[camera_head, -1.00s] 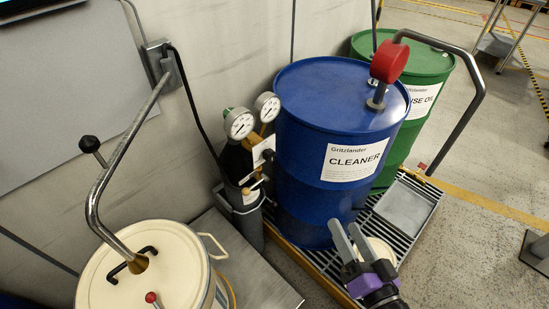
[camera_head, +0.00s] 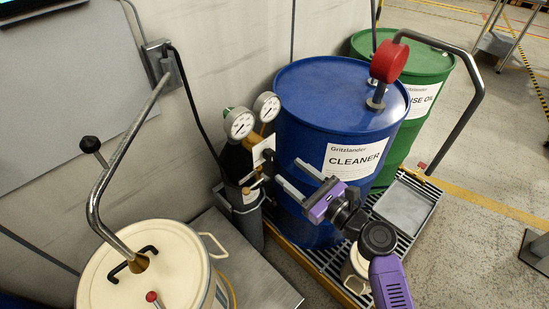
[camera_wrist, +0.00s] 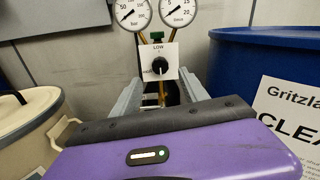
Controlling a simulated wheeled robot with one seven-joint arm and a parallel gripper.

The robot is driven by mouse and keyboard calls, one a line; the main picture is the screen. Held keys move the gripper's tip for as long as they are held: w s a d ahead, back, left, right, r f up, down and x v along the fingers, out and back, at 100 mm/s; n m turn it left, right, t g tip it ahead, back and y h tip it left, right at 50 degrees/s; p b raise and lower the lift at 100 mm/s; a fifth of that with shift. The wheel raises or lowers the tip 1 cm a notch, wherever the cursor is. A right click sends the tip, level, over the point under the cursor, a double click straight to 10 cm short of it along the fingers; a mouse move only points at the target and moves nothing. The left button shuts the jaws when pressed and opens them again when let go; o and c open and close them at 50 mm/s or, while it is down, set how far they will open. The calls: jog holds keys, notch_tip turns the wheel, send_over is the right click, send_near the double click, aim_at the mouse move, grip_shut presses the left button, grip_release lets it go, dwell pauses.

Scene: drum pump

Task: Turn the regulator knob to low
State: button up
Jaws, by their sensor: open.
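The regulator knob (camera_wrist: 159,66) is a black round knob on a white plate marked LOW at its top, seen in the wrist view below two round gauges. In the head view the plate (camera_head: 263,151) shows edge-on, left of the blue drum, and the knob itself is hard to make out. My gripper (camera_head: 291,172) is open, its two grey fingers pointing left toward the plate. In the wrist view my gripper (camera_wrist: 163,92) has its fingers on either side below the plate, with nothing between them. I cannot tell the exact gap to the knob.
The blue CLEANER drum (camera_head: 325,105) stands close beside my gripper. Two gauges (camera_head: 239,123) sit above the regulator on a dark cylinder. A cream drum (camera_head: 145,270) with a bent pipe (camera_head: 105,185) is at left. A green drum (camera_head: 430,62) stands behind right.

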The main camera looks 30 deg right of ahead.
aim_at(272, 157)
jog(key=x, duration=0.7)
jog(key=shift+w+a, duration=0.1)
jog(key=shift+w, duration=0.1)
grip_shut()
